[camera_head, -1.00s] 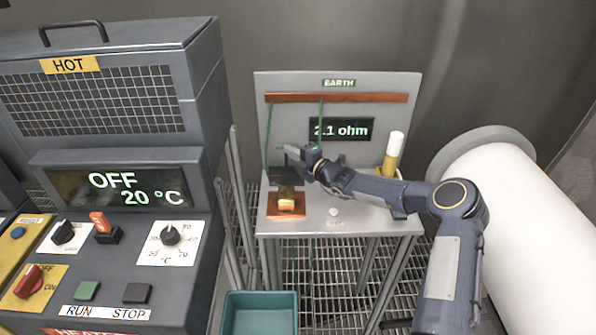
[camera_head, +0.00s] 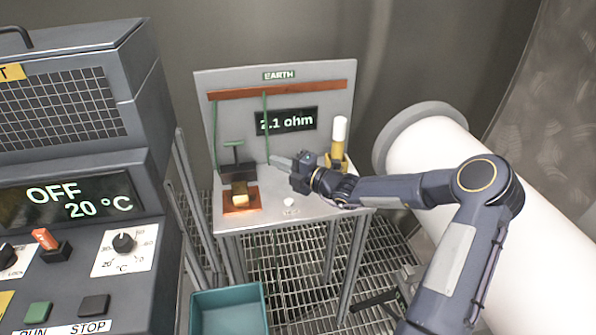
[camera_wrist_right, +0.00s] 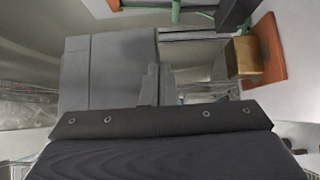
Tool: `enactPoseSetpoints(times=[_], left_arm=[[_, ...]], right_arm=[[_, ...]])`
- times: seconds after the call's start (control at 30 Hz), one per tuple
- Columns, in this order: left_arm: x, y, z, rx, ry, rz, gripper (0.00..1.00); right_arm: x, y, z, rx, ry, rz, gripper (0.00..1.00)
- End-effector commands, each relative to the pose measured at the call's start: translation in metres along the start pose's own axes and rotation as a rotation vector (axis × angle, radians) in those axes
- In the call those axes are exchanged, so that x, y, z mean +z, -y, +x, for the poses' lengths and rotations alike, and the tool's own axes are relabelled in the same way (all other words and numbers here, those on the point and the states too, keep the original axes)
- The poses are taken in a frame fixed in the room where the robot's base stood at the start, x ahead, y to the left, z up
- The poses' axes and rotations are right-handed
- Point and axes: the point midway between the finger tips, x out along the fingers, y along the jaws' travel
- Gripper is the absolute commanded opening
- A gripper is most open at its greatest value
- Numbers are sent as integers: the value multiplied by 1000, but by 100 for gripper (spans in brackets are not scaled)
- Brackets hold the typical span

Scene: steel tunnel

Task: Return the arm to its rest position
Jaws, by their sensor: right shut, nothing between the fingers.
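My right arm reaches in from the lower right in the head view. Its gripper (camera_head: 283,164) is shut and empty, over the small steel table to the right of the brass block (camera_head: 239,194) on its orange base (camera_head: 240,209). My left gripper is not in view.
The EARTH panel (camera_head: 337,87) reads 2.1 ohm behind the gripper. A yellow tube with a white top (camera_head: 339,140) stands close behind my wrist. The heater (camera_head: 75,120) reads OFF, 20 °C, at left. A teal bin (camera_head: 230,310) sits below. A large white pipe (camera_head: 440,160) is at right.

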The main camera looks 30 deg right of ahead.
Motion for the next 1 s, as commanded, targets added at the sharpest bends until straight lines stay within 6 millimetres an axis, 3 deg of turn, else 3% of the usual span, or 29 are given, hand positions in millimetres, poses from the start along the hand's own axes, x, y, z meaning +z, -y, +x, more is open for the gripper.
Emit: enactPoseSetpoints(times=[0.1,0.3,0.53,0.63,0.73,0.83,0.9,1.0], left_arm=[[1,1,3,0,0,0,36],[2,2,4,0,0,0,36],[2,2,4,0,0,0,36],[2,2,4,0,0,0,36],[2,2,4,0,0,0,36],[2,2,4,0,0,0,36],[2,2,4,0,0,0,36],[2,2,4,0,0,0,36]], right_arm=[[1,-3,-26,-2,3,-4,0],[1,-7,-52,-1,1,-1,0],[0,-9,-59,-1,-2,-2,0],[-12,-14,-57,-13,-36,-76,0],[-50,-26,-56,-48,-149,-329,0],[-112,-40,-66,-78,-355,-790,0],[-155,-45,-85,-69,-526,-1166,0],[-202,-46,-123,-7,-767,-1685,0]])
